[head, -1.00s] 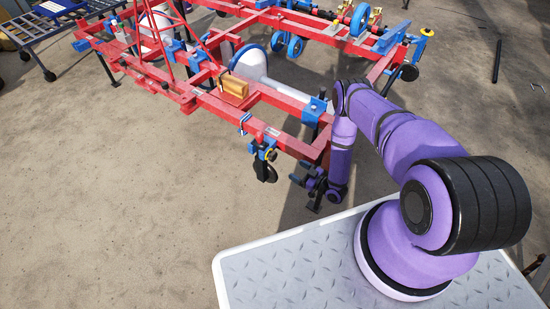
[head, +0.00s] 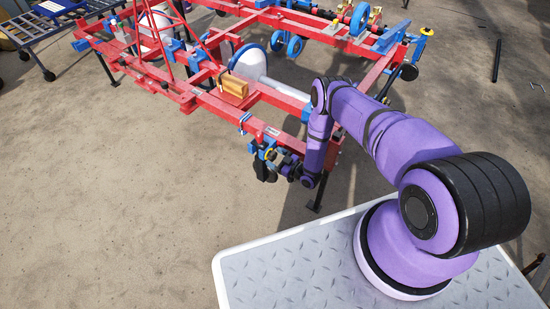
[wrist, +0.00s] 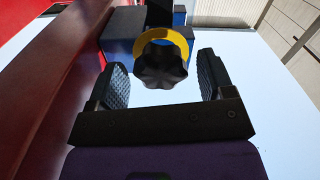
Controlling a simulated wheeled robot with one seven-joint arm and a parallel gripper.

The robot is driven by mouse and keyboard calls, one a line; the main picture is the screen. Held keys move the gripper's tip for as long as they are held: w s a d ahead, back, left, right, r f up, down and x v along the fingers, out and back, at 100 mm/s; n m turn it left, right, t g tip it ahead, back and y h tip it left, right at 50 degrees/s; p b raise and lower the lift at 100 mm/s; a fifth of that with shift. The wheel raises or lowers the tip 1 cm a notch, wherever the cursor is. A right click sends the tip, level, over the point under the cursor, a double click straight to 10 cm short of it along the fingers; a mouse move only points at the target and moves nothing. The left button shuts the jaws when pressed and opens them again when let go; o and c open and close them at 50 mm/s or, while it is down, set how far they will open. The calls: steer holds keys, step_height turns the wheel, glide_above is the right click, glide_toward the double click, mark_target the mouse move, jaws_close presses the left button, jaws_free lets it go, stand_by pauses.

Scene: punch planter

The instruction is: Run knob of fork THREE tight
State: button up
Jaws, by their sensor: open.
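A black lobed knob (wrist: 160,66) shows in the wrist view, with a yellow ring (wrist: 176,40) behind it and a blue block (wrist: 122,46) beyond. My gripper (wrist: 163,70) is open, with one ridged finger on each side of the knob. Gaps show between knob and fingers, and the knob is not gripped. In the head view my gripper (head: 272,166) is at a blue fork clamp (head: 252,147) on the near corner of the red planter frame (head: 225,110). My gripper hides most of that knob there. No fork number is readable.
A red beam (wrist: 60,85) runs close along the left of my gripper in the wrist view. A dark rod (head: 497,62) lies at the far right.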

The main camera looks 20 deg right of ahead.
steer(key=shift+w+a, duration=0.15)
steer(key=shift+w, duration=0.05)
steer(key=c, duration=0.9)
steer(key=shift+m, duration=2.8)
steer(key=o, duration=0.9)
steer(key=v, duration=1.1)
